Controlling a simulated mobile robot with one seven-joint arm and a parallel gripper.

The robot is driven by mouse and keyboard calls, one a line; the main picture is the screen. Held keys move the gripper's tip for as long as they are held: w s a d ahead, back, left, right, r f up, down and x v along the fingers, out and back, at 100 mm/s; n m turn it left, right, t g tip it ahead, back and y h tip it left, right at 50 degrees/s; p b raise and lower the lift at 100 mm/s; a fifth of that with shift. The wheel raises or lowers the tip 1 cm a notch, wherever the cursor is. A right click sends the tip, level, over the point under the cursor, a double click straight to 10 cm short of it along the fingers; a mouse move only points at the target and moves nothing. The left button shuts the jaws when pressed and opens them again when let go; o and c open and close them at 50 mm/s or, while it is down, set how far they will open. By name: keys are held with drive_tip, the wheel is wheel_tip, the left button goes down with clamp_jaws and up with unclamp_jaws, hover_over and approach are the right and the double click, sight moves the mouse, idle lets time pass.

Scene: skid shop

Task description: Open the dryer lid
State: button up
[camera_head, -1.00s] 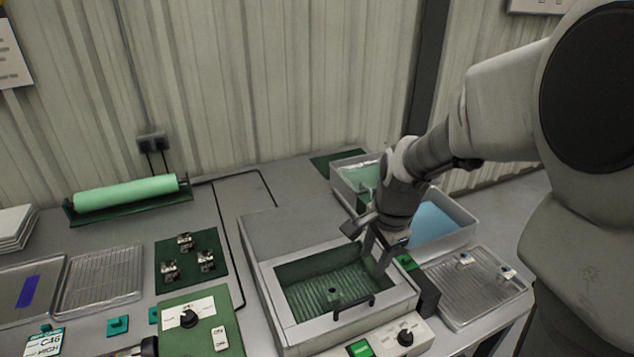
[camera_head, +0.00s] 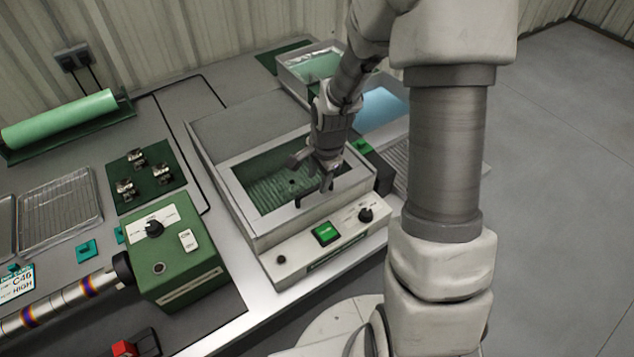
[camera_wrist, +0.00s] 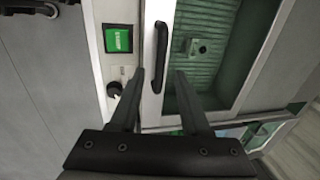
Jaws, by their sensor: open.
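The dryer is a pale grey box; its lid (camera_head: 272,222) has a window onto a green ribbed inside and looks shut. A dark bar handle (camera_head: 302,198) sits on the lid's front edge, and it also shows in the wrist view (camera_wrist: 161,45). My gripper (camera_head: 312,174) is over the front right of the lid, close to the handle, with nothing held. In the wrist view my gripper (camera_wrist: 159,74) is open, and the handle's near end appears between the fingertips. I cannot tell the depth between them. My gripper partly hides the handle in the head view.
The dryer's front panel has a green button (camera_head: 326,233) and a black knob (camera_head: 365,214). A green control box (camera_head: 180,262) stands to the left. Trays with liquid (camera_head: 385,105) stand behind right, and a wire rack (camera_head: 60,215) lies far left.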

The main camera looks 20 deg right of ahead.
drive_tip(key=shift+w+a+f, duration=0.1)
drive_tip(key=shift+w+f, duration=0.05)
drive_tip(key=shift+f, duration=0.5)
drive_tip(key=shift+w+f, duration=0.1)
drive_tip(key=shift+f, duration=0.55)
clamp_jaws()
idle(0.5)
